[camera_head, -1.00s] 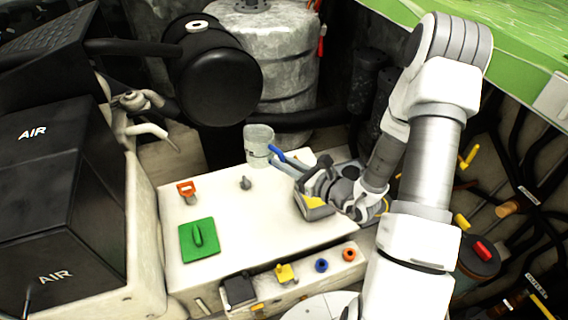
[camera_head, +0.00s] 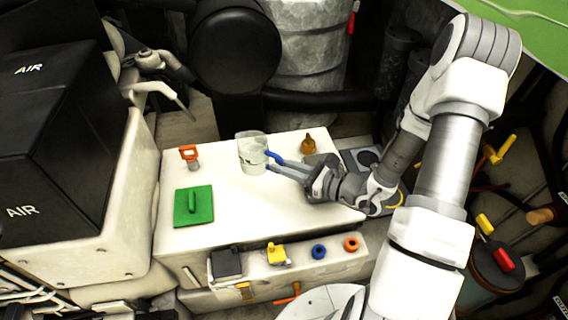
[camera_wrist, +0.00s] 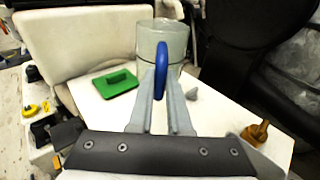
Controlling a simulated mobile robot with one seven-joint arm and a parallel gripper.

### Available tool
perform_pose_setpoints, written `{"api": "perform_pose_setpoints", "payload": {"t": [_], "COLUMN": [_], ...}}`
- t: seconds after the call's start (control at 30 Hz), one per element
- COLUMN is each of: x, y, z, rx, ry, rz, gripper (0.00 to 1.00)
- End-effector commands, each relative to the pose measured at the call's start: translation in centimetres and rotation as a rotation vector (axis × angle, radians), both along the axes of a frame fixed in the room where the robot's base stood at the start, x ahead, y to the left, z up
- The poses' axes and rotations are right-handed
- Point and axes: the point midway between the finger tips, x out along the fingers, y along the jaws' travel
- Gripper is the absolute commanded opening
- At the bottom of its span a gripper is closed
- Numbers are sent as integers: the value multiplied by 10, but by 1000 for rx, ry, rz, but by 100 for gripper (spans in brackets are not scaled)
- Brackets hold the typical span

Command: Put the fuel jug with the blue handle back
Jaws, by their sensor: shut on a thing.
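The fuel jug (camera_head: 252,148) is a clear, greyish cup-shaped container with a blue handle (camera_head: 276,157). My gripper (camera_head: 272,163) comes from the right and is shut on the blue handle. In the wrist view the jug (camera_wrist: 162,42) stands beyond the fingertips, and the blue handle (camera_wrist: 159,68) is between the fingers. The fingers hide part of the jug's lower side there.
A brown bottle-shaped item (camera_head: 308,145) stands behind my wrist. Black tanks and pipes (camera_head: 236,52) crowd the back. A black AIR box (camera_head: 55,150) bounds the left.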

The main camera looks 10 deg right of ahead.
Motion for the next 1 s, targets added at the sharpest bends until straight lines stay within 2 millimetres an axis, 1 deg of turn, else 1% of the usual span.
{"api": "perform_pose_setpoints", "payload": {"t": [0.27, 0.47, 0.67, 1.0], "x": [0, 0, 0, 0], "y": [0, 0, 0, 0], "z": [1, -7, -22, -57], "rx": [1, 1, 1, 1], "ry": [-1, -1, 0, 0], "rz": [-1, -1, -1, -1], "gripper": [0, 0, 0, 0]}}
